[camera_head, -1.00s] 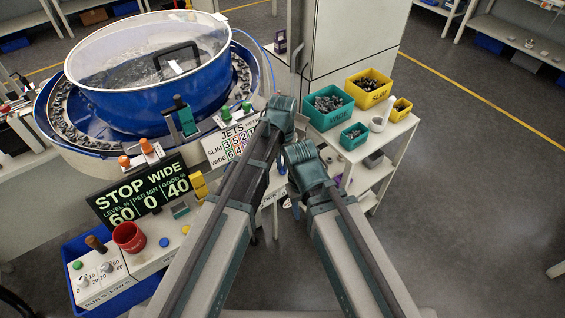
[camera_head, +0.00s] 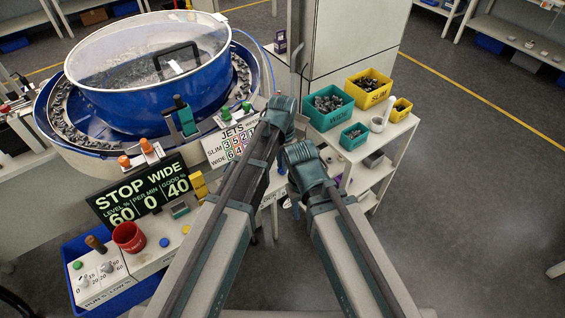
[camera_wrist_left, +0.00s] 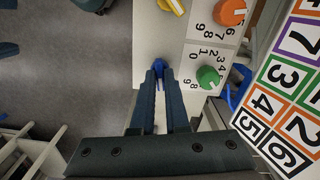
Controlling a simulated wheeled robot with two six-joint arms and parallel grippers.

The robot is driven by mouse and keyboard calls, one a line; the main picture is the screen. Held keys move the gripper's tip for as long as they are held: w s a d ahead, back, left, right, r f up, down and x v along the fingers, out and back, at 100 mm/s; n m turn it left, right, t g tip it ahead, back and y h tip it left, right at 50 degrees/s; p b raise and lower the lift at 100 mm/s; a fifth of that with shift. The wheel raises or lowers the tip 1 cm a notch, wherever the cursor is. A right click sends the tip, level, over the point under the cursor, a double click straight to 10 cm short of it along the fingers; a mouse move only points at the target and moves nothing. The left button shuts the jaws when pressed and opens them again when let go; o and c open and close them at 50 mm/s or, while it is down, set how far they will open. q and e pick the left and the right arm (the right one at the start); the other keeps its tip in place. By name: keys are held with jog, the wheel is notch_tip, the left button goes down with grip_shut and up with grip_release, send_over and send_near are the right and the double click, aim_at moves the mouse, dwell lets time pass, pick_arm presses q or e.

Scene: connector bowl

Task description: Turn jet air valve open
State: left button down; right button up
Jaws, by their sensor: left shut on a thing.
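In the left wrist view my left gripper (camera_wrist_left: 159,74) is shut on a small blue valve handle (camera_wrist_left: 158,66) at the edge of a pale panel. Most of the handle is hidden between the fingers. I take it to be the jet air valve. In the head view the forearm and wrist hide the handle and fingertips.
A green knob (camera_wrist_left: 208,77), an orange knob (camera_wrist_left: 230,12) and a yellow lever (camera_wrist_left: 172,6) sit close to my left fingers. The blue feeder bowl (camera_head: 150,95) stands behind. Bins, including the teal WIDE bin (camera_head: 331,120), stand right. A display (camera_head: 142,190) reads STOP.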

pick_arm(q)
jog(key=m, duration=0.5)
jog(key=shift+m, duration=0.3)
jog(key=m, duration=0.5)
jog(key=shift+m, duration=0.4)
jog(key=c, duration=0.9)
grip_release()
notch_tip(320, 180, up, 14)
jog(key=p, duration=1.3)
jog(key=shift+f+p, duration=0.1)
jog(key=shift+p, duration=0.3)
